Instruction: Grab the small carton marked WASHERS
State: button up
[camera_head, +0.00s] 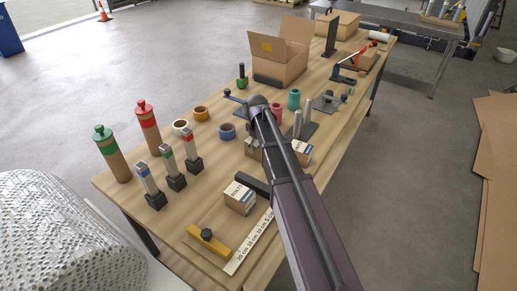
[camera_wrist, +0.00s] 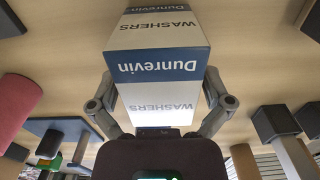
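The small carton marked WASHERS (camera_wrist: 158,68) is white with dark blue bands reading Dunrevin. It fills the middle of the wrist view, its lettering upside down. The two fingers of my gripper (camera_wrist: 160,100) flank it, one on each side, with no clear gap. I cannot tell whether they press on it or only stand around it. In the head view my arm hides the gripper. A carton with a white and blue label (camera_head: 302,152) shows just right of the arm there, its print too small to read.
A similar carton marked BOLTS (camera_head: 240,197) stands nearer on the wooden table (camera_head: 140,213), left of my arm. Tape rolls (camera_head: 227,131), capped tubes (camera_head: 148,128), small posts on black bases (camera_head: 191,153) and a large open box (camera_head: 280,62) stand around. The table's right edge strip is fairly clear.

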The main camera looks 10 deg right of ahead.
jog(key=c, duration=0.9)
jog(key=shift+c, duration=0.2)
jog(key=shift+r, duration=0.15)
notch_tip(320, 180, up, 3)
jog(key=p, duration=0.3)
jog(key=s+d+r+p, duration=0.1)
jog(key=s+d, duration=0.1)
jog(key=s, duration=0.5)
jog(key=s+d+p, duration=0.1)
jog(key=s+d, duration=0.1)
jog(key=s, duration=0.6)
jog(key=shift+s+d+r, duration=0.15)
jog(key=shift+s+r, duration=0.1)
jog(key=shift+r, duration=0.1)
